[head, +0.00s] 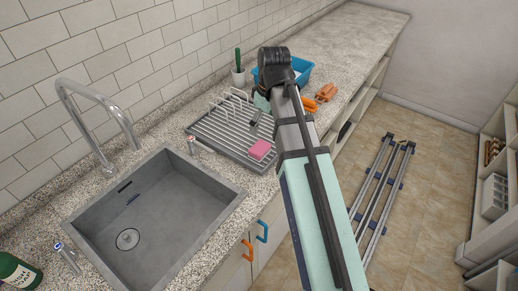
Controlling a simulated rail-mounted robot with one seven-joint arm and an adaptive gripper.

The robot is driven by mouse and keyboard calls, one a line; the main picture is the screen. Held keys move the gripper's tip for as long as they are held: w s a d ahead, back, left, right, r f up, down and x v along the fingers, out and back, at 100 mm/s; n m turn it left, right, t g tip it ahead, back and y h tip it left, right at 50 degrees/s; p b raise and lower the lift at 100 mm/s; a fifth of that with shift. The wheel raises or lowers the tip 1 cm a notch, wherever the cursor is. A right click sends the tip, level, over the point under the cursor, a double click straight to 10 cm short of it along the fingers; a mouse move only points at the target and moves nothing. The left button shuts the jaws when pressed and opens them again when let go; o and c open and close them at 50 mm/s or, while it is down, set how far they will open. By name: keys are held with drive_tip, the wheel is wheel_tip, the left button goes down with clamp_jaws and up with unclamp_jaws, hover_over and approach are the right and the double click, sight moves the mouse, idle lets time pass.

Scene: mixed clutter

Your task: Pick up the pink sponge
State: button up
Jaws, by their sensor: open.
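The pink sponge (260,150) lies on the front right part of the dish rack (215,143), beside the sink. My arm reaches over the counter from the lower right. My gripper (256,117) hangs beyond the sponge, above the rack's right end, and is apart from the sponge. It is open, with its fingers small and partly hidden by the arm. Nothing shows between the fingers.
The sink (150,215) with its faucet (95,120) is to the left. A green bottle (18,270) is at the lower left. The far counter is clear.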

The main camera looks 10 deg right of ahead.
sight(260, 147)
drive_tip(key=f, duration=0.2)
drive_tip(key=f+p, duration=0.1)
drive_tip(key=f, duration=0.4)
drive_tip(key=shift+w+a+f+p, duration=0.25)
drive_tip(key=shift+w+p, duration=0.1)
drive_tip(key=shift+w+a+f+p, duration=0.15)
drive_tip(key=shift+f+p, duration=0.4)
drive_tip(key=shift+f, duration=0.75)
drive_tip(key=shift+w+a+f+p, duration=0.1)
drive_tip(key=shift+f+p, duration=0.45)
drive_tip(key=shift+f, duration=0.75)
drive_tip(key=c, duration=0.9)
drive_tip(key=shift+c, duration=0.4)
drive_tip(key=shift+r, duration=0.1)
